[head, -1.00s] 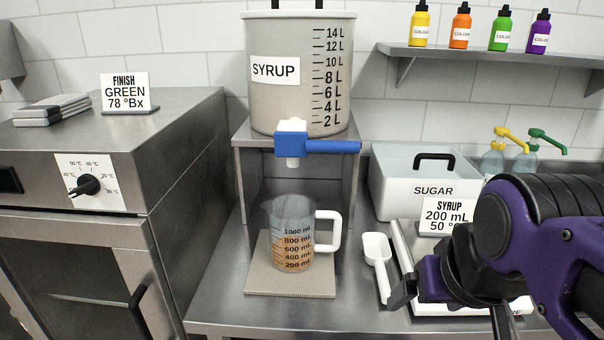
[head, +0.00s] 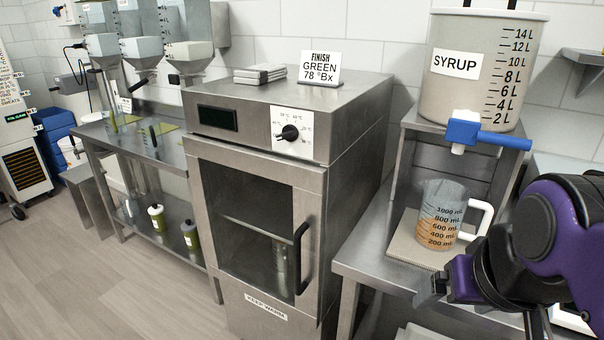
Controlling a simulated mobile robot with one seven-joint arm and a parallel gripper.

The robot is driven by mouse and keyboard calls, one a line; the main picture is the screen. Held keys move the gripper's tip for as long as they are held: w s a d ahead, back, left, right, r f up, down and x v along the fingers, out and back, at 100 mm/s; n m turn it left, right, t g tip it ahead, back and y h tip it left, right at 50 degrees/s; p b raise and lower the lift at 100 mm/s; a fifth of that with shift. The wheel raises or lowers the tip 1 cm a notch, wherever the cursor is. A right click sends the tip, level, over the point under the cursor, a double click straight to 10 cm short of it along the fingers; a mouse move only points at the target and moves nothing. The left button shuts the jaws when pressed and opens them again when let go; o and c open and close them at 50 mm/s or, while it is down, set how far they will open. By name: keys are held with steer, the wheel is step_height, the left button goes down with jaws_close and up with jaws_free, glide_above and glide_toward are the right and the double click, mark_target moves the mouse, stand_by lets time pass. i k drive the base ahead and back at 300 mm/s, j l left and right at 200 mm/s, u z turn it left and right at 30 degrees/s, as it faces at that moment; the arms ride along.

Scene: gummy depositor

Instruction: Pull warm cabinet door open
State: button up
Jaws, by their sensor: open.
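The warm cabinet (head: 345,85) stands in the middle of the head view, a steel box labelled KEEP WARM low on its front. Its door (head: 205,150) is shut, with a dark glass pane in a steel frame. A black vertical door handle (head: 300,258) sits on the door's right side. A shelf and a partly hidden upright object show dimly through the glass. My gripper (head: 482,306) is open and empty at the lower right, in front of the bench, well to the right of the handle and apart from it.
A steel bench (head: 375,262) stands right of the cabinet, with a measuring jug (head: 440,215) of amber liquid near my gripper. A syrup tank (head: 470,65) stands behind it. Open floor (head: 110,285) lies to the left, before a table with hoppers.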

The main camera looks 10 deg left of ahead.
mark_target(308, 182)
steer(key=k+j+u, duration=0.1)
steer(key=j+u, duration=0.15)
steer(key=u, duration=0.15)
steer(key=j+u, duration=0.25)
steer(key=u, duration=0.15)
steer(key=i+z, duration=0.2)
steer(key=z, duration=0.2)
steer(key=i+z, duration=0.15)
steer(key=z, duration=0.25)
steer(key=k+j+z, duration=0.1)
steer(key=j, duration=0.2)
steer(key=k+j+z, duration=0.15)
steer(key=j, duration=0.15)
steer(key=i+l+u, duration=0.1)
steer(key=l, duration=0.25)
steer(key=i+l+u, duration=0.1)
steer(key=l, duration=0.2)
steer(key=i, duration=0.05)
